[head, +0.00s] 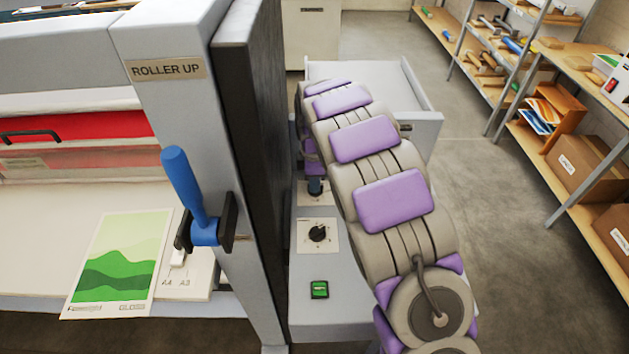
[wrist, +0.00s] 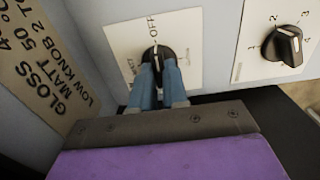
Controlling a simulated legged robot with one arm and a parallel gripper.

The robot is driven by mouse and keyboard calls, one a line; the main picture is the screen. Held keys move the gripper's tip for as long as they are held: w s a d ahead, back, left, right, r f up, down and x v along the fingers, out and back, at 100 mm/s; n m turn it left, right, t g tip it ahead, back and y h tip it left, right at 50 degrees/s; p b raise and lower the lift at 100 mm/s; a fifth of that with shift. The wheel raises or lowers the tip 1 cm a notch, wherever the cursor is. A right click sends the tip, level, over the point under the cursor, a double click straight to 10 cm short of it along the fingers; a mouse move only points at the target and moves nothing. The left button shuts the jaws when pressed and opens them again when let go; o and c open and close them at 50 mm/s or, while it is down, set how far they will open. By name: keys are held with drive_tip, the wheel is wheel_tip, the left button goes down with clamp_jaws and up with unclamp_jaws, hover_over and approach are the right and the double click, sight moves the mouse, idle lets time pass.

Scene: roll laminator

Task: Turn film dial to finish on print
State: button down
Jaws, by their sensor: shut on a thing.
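The film dial (wrist: 154,55) is a black knob on a white plate. OFF is printed above it, and its light mark points up near OFF; lettering to its left is partly readable. My gripper (wrist: 157,77) has its blue-grey fingers shut on the dial from below in the wrist view. In the head view my gripper (head: 316,186) is at the upper plate on the side panel, and the fingers mostly hide the dial. The print (head: 120,262), a green landscape sheet, lies on the feed table; its bottom right corner reads "GLOS", with the end hard to read.
A numbered black knob (wrist: 287,44) is close right of the dial; it also shows in the head view (head: 318,234). A green switch (head: 319,289) is nearer. A settings sign (wrist: 45,75) mentions GLOSS and MATT. A blue lever (head: 188,195) stands on the laminator frame.

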drive_tip(key=shift+r+m+p, duration=0.1)
drive_tip(key=shift+m+p, duration=0.2)
drive_tip(key=shift+m, duration=0.1)
drive_tip(key=m+p, duration=0.1)
drive_tip(key=m, duration=0.1)
drive_tip(key=shift+m+p, duration=0.4)
drive_tip(key=m+p, duration=0.2)
drive_tip(key=m, duration=0.3)
drive_tip(key=shift+d+m, duration=0.1)
drive_tip(key=shift+m, duration=0.2)
drive_tip(key=m+p, duration=0.1)
drive_tip(key=m, duration=0.3)
drive_tip(key=shift+p, duration=0.4)
drive_tip(key=shift+m+p, duration=0.45)
drive_tip(key=shift+m, duration=1.75)
drive_tip(key=shift+f+m, duration=0.2)
drive_tip(key=shift+m, duration=0.1)
drive_tip(key=c, duration=1.1)
unclamp_jaws()
drive_tip(key=shift+c, duration=0.2)
